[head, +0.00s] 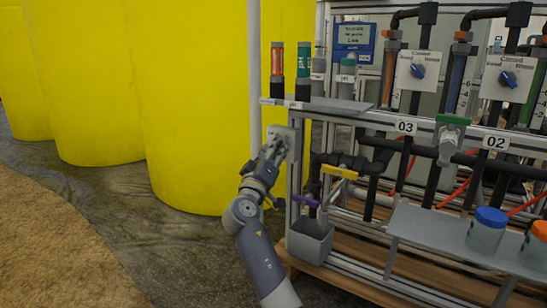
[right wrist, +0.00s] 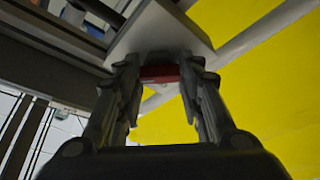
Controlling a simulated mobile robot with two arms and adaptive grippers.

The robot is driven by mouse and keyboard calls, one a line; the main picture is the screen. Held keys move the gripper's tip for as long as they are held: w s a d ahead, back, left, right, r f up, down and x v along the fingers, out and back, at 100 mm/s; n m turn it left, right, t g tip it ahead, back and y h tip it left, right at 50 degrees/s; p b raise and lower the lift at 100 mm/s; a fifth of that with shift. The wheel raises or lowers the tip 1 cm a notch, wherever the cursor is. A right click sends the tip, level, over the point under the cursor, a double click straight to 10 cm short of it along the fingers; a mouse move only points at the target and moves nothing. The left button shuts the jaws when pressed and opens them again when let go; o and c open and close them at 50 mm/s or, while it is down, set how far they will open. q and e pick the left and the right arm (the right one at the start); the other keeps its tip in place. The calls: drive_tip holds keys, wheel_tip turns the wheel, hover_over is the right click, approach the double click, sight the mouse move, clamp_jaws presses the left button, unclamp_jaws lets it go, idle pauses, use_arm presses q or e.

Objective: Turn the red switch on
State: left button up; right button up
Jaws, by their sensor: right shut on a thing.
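The red switch (right wrist: 159,74) shows in the right wrist view as a short red bar under a pale grey box (right wrist: 160,32). My right gripper (right wrist: 161,70) has its two fingers on either side of the red switch and is shut on it. In the head view the right gripper (head: 275,147) reaches up to the same grey box (head: 291,136) on the left end post of the skid. The red switch is hidden there behind the fingers. Whether it is turned cannot be told. My left gripper is not in view.
Large yellow tanks (head: 185,110) stand to the left and behind. The skid frame carries pipes, a purple-handled valve (head: 306,201), a yellow-handled valve (head: 339,172) and a grey bin (head: 310,243) just right of my arm. The floor at the left is open.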

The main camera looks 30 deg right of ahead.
drive_tip(key=shift+f, duration=0.15)
drive_tip(key=o, duration=1.1)
drive_tip(key=shift+c, duration=0.2)
drive_tip(key=v, duration=0.7)
drive_tip(key=shift+a, duration=0.25)
drive_tip(key=shift+s, duration=0.1)
